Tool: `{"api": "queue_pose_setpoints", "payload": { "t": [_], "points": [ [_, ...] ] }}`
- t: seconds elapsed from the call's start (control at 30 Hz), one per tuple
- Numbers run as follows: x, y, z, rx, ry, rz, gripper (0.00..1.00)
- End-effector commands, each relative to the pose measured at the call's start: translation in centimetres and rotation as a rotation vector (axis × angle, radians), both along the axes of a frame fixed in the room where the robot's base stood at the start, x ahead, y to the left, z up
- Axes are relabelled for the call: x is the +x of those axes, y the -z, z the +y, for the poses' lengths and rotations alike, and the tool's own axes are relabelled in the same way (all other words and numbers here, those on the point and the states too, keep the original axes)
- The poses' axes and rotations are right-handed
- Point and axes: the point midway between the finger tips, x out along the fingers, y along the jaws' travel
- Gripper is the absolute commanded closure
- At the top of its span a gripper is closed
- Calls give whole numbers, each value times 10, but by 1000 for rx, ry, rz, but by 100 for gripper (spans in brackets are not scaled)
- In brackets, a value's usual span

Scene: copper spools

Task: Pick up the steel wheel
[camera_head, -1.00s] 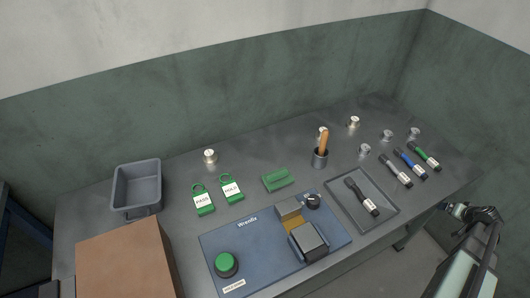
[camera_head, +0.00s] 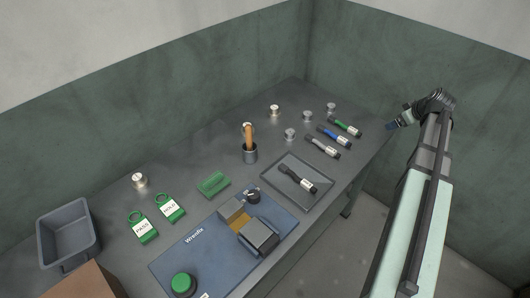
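Several small metal spools or wheels stand on the grey bench. Three duller grey ones, a front one (camera_head: 290,134), a middle one (camera_head: 307,116) and a right one (camera_head: 331,108), sit toward the far right. I cannot tell which is the steel wheel. My gripper (camera_head: 391,126) is beyond the bench's right end, right of the spools and touching none. Its fingers are too small to read.
Green, blue and grey marker-like tools (camera_head: 333,137) lie near the right end. A dark tray (camera_head: 294,203) holds another. A cup (camera_head: 250,154) with the wooden handle, a blue fixture board (camera_head: 178,265), green tags (camera_head: 143,229) and a grey bin (camera_head: 45,240) also occupy the bench.

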Motion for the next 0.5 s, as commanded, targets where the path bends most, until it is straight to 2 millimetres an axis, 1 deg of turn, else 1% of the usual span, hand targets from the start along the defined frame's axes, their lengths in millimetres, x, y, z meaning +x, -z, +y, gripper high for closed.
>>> {"api": "queue_pose_setpoints", "payload": {
  "t": [0.03,0.17,0.2,0.37,0.4,0.47,0.5],
  "points": [
    [11,-4,18,-5,-35,10,6],
    [32,-9,65,-14,-117,41,6],
    [39,-10,82,-15,-141,51,6],
    [61,-10,148,-21,-233,93,6],
    [66,-10,165,-23,-255,103,6],
    [72,-11,191,-27,-288,119,6],
    [76,-11,208,-30,-309,129,6]
  ]
}}
